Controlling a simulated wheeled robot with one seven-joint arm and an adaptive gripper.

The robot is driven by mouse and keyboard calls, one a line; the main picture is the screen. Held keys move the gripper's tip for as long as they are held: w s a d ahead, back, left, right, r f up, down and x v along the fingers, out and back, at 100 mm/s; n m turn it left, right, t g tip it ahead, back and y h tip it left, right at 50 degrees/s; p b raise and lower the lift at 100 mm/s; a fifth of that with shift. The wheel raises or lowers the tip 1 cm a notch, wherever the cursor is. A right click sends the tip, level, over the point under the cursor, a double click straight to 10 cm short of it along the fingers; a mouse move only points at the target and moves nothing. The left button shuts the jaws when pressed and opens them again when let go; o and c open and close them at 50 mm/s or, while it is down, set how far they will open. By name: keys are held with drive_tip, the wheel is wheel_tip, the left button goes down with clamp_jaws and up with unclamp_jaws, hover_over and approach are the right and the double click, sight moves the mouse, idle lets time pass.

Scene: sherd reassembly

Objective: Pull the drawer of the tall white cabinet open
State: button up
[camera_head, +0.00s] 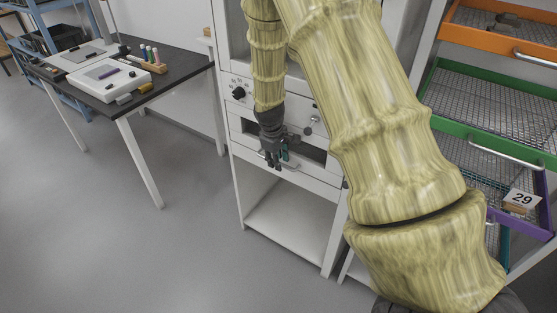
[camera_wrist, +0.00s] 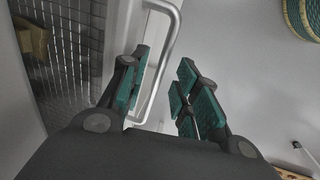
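The tall white cabinet (camera_head: 236,60) stands in the middle of the head view, with a knob panel above its drawer (camera_head: 312,172). The drawer shows a dark opening above its lower white front. In the wrist view my gripper (camera_wrist: 160,92) is open, teal pads apart. The silver bar handle (camera_wrist: 172,38) runs through the gap, close to the left finger. I cannot tell whether they touch.
Below the drawer is an open white shelf space (camera_head: 285,215). A black-topped table (camera_head: 140,88) stands to the left. A rack with orange, green and purple trays (camera_head: 497,140) stands to the right, behind my arm. The floor in front is clear.

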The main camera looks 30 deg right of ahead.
drive_tip(key=shift+f, duration=0.35)
clamp_jaws()
